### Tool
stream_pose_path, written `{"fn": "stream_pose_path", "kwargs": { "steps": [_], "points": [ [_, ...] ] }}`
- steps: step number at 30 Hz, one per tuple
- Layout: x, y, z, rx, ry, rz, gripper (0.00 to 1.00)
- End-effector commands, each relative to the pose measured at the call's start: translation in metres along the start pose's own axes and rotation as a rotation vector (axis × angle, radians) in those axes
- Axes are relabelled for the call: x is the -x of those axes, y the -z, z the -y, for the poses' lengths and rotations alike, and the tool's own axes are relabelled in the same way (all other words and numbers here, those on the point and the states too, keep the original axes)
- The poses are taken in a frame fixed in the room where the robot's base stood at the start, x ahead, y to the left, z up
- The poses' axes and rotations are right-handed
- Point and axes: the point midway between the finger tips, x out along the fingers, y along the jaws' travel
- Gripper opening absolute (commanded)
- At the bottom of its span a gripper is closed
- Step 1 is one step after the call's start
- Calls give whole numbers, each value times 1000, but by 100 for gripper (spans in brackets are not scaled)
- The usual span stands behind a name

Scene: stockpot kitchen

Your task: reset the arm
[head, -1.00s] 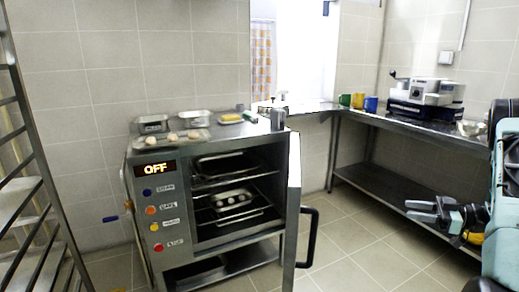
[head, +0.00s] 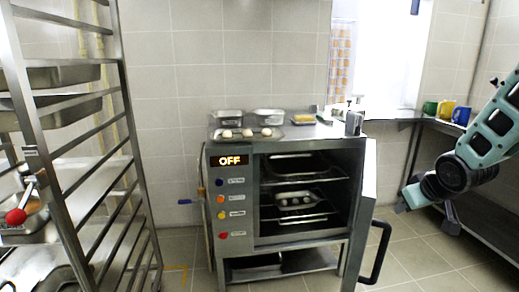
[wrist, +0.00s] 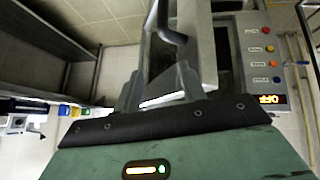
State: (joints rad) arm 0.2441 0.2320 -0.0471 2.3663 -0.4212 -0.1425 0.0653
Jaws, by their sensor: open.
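My arm (head: 489,138) comes in from the right edge of the head view and bends down in front of the counter. My gripper (head: 428,212) hangs at its end with the fingers spread and nothing between them. It is to the right of the oven (head: 236,249), apart from its open door (head: 368,192). In the wrist view my gripper (wrist: 160,88) also shows its two fingers apart, with the oven door handle (wrist: 172,24) and oven beyond them.
A rack with trays (head: 70,158) stands close on the left. The oven display reads OFF, and a tray of muffin-like cups (head: 296,199) sits inside. Pans and a tray with round items (head: 248,134) are on top. Mugs (head: 446,109) stand on the right counter. Floor shows between rack and oven.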

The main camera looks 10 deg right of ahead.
Motion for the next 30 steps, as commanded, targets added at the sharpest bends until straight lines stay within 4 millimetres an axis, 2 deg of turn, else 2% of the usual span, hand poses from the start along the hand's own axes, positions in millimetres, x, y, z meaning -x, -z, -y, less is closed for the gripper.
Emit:
{"fn": "stream_pose_path", "kwargs": {
  "steps": [1,3,6,11,13,18,24,30],
  "points": [
    [16,-14,27,-15,23,67,41],
    [34,-36,53,-43,50,158,41],
    [58,-64,85,-69,92,270,41],
    [96,-106,128,-96,164,426,41],
    [88,-118,159,-23,205,440,41],
    [95,-141,215,129,281,471,41],
    [107,-172,265,288,348,502,41],
    [120,-204,299,427,395,528,41]
  ]
}}
